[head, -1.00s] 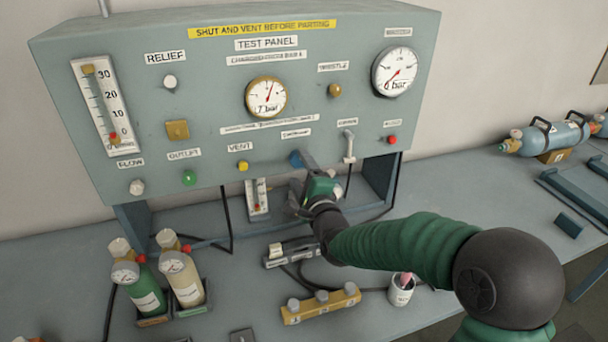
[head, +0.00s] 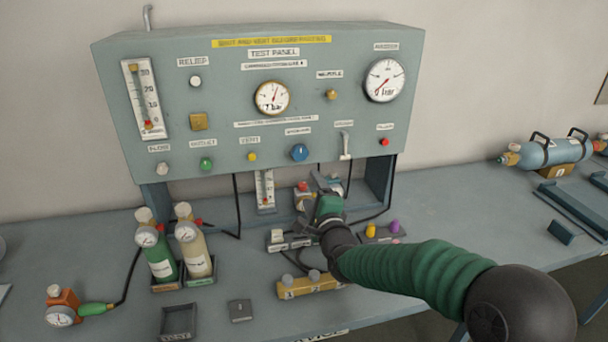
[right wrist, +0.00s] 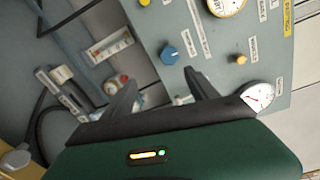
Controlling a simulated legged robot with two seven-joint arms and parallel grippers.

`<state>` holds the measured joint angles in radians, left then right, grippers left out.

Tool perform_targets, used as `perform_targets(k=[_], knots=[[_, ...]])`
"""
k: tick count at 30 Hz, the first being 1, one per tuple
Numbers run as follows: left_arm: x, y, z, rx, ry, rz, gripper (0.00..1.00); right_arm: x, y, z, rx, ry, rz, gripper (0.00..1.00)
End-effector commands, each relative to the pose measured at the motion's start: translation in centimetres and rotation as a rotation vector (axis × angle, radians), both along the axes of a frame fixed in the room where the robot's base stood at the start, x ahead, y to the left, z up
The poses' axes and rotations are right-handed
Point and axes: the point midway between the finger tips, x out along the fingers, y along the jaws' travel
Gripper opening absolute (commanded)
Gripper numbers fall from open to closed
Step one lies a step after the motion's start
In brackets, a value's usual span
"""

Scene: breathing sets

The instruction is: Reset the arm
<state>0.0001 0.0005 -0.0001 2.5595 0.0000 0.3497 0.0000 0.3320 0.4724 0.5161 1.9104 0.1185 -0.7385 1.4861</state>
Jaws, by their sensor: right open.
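My right arm comes in from the lower right in the head view. Its green and black gripper (head: 326,186) hangs in the air in front of the lower edge of the grey-green test panel (head: 225,100). In the right wrist view the two dark fingers (right wrist: 156,92) are spread apart, with nothing held between them. The blue knob (head: 299,152) on the panel is apart from the gripper; it also shows in the right wrist view (right wrist: 169,56). My left gripper is not in the head view.
Green (head: 161,264) and cream (head: 194,257) bottles stand at the left. A yellow block (head: 300,289) with knobs lies below the gripper, near a small switch block (head: 289,241). A blue cylinder (head: 548,153) lies at the right. An empty dark tray (head: 179,322) sits at the front.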

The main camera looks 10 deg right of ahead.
Motion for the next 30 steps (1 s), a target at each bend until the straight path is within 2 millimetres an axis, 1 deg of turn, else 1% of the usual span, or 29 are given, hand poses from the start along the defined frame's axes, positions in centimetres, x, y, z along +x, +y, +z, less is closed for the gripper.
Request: perform_targets(k=[2,4,5,6,8,9,10,11,12,15,16,18,21,30], knots=[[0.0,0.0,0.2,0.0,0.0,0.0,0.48,-1.7,0.7,-2.3,-0.162,0.09,0.045,0.67],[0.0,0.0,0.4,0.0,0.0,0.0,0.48,-4.8,1.1,-6.0,-0.406,0.225,0.125,0.67],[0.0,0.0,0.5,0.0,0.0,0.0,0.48,-6.5,1.0,-7.9,-0.524,0.291,0.172,0.67],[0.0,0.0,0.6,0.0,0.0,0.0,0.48,-9.2,0.5,-10.3,-0.682,0.384,0.244,0.67],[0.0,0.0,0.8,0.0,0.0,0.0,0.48,-13.6,-0.4,-13.6,-0.9,0.508,0.372,0.67],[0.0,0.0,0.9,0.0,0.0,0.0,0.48,-16.7,-1.2,-15.4,-1.024,0.585,0.467,0.67],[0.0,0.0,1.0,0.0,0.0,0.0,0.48,-19.1,-1.8,-16.7,-1.108,0.636,0.542,0.67],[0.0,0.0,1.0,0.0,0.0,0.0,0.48,-21.4,-2.4,-17.7,-1.182,0.682,0.621,0.67],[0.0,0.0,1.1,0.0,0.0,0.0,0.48,-24.5,-3.1,-18.9,-1.264,0.736,0.724,0.67],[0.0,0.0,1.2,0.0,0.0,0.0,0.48,-30.8,-4.4,-20.9,-1.397,0.82,0.956,0.67],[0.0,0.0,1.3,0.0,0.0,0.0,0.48,-32.2,-4.7,-21.2,-1.421,0.834,1.011,0.67],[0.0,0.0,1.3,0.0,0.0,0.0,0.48,-34.6,-5.1,-21.8,-1.456,0.854,1.109,0.67],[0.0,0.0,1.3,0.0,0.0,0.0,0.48,-36.0,-5.3,-22.1,-1.474,0.862,1.17,0.67],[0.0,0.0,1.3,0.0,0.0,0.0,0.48,-36.0,-5.3,-22.1,-1.475,0.862,1.171,0.67]])
